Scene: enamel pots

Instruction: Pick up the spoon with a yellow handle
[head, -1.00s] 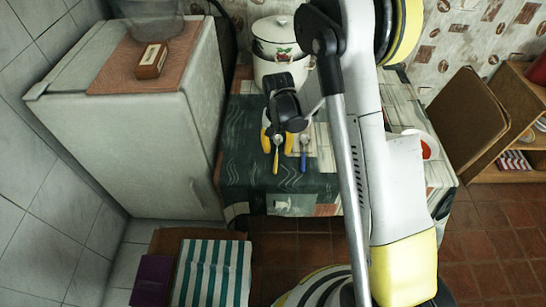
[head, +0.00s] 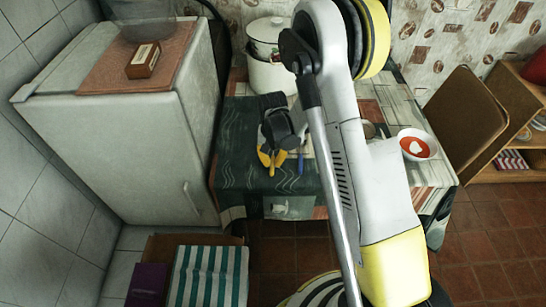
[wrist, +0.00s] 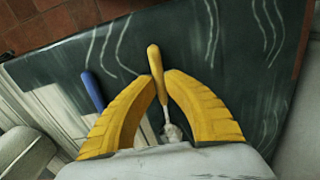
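The spoon with a yellow handle (wrist: 155,60) shows in the wrist view, its pale metal end running back between my fingers. Its handle also shows in the head view (head: 271,171), over the dark green tablecloth near the table's front edge. My gripper (wrist: 160,82) has its two yellow fingers curved in on both sides of the handle, with the tips against it. In the head view my gripper (head: 272,160) points down at the table. The bowl of the spoon is partly hidden by my gripper. I cannot tell whether the spoon is clear of the cloth.
A blue-handled utensil (wrist: 92,90) lies left of the spoon in the wrist view. A white enamel pot (head: 270,75) stands at the table's back. A bowl with red contents (head: 417,145) stands to the right. A fridge (head: 150,140) borders the table's left side.

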